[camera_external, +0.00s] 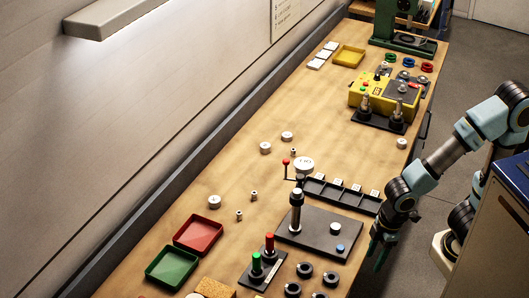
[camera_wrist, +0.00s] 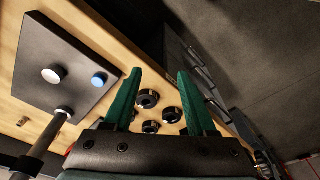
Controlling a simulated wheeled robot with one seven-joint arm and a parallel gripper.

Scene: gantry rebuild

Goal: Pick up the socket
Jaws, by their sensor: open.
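My gripper (camera_external: 379,250) hangs beyond the bench's right edge, beside the dark base plate. Its two green fingers (camera_wrist: 160,73) are apart with nothing between them in the wrist view. I cannot tell for sure which piece is the socket. Small metal pieces (camera_external: 253,195) stand on the wood left of the plate, too small to make out well. Several dark round pieces with open centres (camera_external: 305,269) lie on the bench's near right part; they also show in the wrist view (camera_wrist: 148,99), behind and between the fingers. My gripper touches none of these.
The dark plate (camera_external: 318,238) carries an upright post (camera_external: 296,212) and white and blue buttons. A black compartment rack (camera_external: 340,194) lies behind it. Green and red levers (camera_external: 262,262) stand in front. Red (camera_external: 198,234) and green (camera_external: 172,267) trays are at left. The bench's middle is fairly clear.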

